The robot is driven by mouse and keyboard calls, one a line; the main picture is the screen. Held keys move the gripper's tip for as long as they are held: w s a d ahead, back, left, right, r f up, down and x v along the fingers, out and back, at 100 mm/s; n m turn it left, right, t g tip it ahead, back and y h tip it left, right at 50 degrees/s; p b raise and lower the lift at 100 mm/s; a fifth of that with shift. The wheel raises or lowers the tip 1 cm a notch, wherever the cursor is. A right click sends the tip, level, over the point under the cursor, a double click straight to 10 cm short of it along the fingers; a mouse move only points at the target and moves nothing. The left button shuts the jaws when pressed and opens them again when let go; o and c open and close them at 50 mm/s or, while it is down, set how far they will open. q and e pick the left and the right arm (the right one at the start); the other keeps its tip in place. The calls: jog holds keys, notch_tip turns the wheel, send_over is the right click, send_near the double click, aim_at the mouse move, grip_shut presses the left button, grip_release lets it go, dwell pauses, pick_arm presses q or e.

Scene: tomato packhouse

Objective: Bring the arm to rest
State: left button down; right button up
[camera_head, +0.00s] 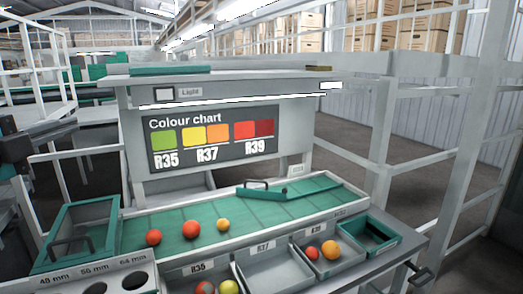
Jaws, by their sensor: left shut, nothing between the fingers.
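My left gripper (22,148) shows as a dark shape at the left edge, left of the sorting bench and apart from it. It is shut and holds nothing. Part of it and most of the arm are cut off by the picture edge.
The bench has a green mat (165,229) with several tomatoes, a colour chart board (214,138) behind, and grey bins labelled R35 to R39 in front. Green crates (56,212) (391,243) stand at both ends. A sizing plate with holes (120,269) is at front left. White frames flank the bench.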

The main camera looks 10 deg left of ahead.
pick_arm(q)
jog(key=w+d+f+n, duration=0.2)
jog(key=w+d+f, duration=0.35)
jog(key=f, duration=0.25)
jog(key=s+d+f+n+g+y, duration=0.15)
jog(key=d+f+n, duration=0.3)
jog(key=f, duration=0.45)
jog(key=s+d+f+n+g, duration=0.25)
jog(key=d+f, duration=0.25)
jog(key=f, duration=0.4)
jog(key=s+d+f+n+g, duration=0.3)
jog(key=s+f+n+g, duration=0.15)
jog(key=s+f, duration=0.65)
jog(key=s+d+f+n+g, duration=0.4)
jog(key=s+f+g, duration=0.2)
jog(key=s+f, duration=0.45)
notch_tip(320, 180, down, 20)
jog(key=s+g, duration=0.1)
jog(key=s, duration=0.2)
jog(key=s+a+f+m+g+b, duration=0.1)
jog(key=s+a+f, duration=0.2)
jog(key=s+f, duration=1.2)
jog(key=shift+s+g, duration=0.35)
pick_arm(e)
jog(key=w, duration=0.2)
jog(key=w+f, duration=0.1)
jog(key=shift+w+a+f, duration=0.1)
jog(key=shift+w, duration=0.25)
